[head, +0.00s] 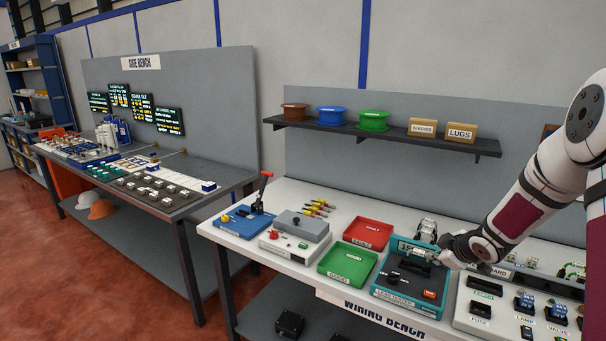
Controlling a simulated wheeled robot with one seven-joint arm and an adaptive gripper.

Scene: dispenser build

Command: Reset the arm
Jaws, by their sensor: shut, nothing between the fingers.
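My arm (526,205) reaches in from the right edge, bent down toward the wiring bench (292,192). My gripper (434,257) is at its end, low over the back right part of the teal lead tester (385,293). The gripper is small in view and looks shut and empty. I cannot tell whether its fingertips touch the tester. The tester's lit display (408,247) is partly covered near the gripper.
Green (347,262) and red (369,232) trays lie left of the tester. A blue lever press (245,218) and grey-lidded box (301,226) stand farther left. A component board (520,308) is at right. A shelf (385,136) with spools hangs behind.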

